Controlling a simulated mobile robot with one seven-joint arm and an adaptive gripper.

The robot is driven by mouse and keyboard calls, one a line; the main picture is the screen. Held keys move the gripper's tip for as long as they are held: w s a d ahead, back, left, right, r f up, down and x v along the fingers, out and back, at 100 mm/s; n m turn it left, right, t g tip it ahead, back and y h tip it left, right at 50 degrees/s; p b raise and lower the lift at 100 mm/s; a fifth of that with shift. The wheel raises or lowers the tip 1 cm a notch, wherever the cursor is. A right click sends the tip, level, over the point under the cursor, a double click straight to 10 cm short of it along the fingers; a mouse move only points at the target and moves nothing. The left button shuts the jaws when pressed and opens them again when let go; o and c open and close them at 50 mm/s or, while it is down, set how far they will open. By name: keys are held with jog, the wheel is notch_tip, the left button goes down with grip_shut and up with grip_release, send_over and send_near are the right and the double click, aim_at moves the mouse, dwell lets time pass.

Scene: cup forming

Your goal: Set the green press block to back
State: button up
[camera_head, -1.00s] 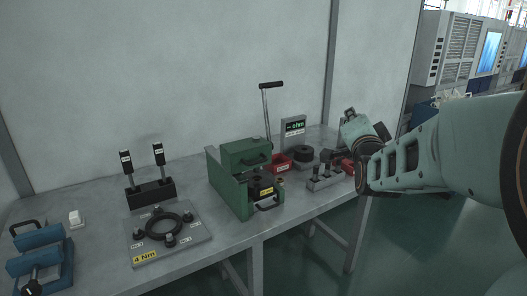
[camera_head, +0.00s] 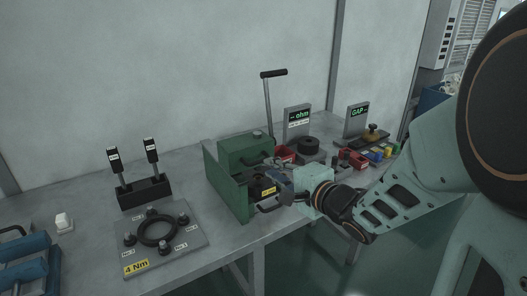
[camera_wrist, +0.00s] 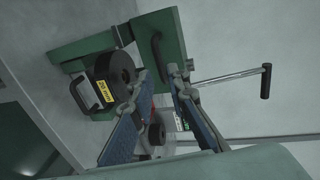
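The green press block (camera_head: 245,150) sits in the upper part of the green press frame (camera_head: 227,182); a dark handle is on its front. In the wrist view the block (camera_wrist: 168,28) shows at the top, with its black bar handle (camera_wrist: 157,55) ahead of my fingers. My gripper (camera_head: 281,182) is in front of the press, at its right side in the head view. In the wrist view my gripper (camera_wrist: 153,82) has its two blue-padded fingers spread apart, with nothing held between them. The fingertips look close to the handle; I cannot tell whether they touch.
A black die with a yellow label (camera_wrist: 115,78) sits low in the press, close to my gripper. The press lever (camera_head: 267,105) stands upright behind. A ring plate (camera_head: 190,240) lies to the left; red bins (camera_head: 353,159) and displays (camera_head: 297,120) are to the right.

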aim_at(261, 162)
jog(key=b+x, duration=0.1)
jog(key=x, duration=0.6)
jog(key=shift+w, duration=0.15)
grip_shut()
jog(key=shift+a, duration=0.1)
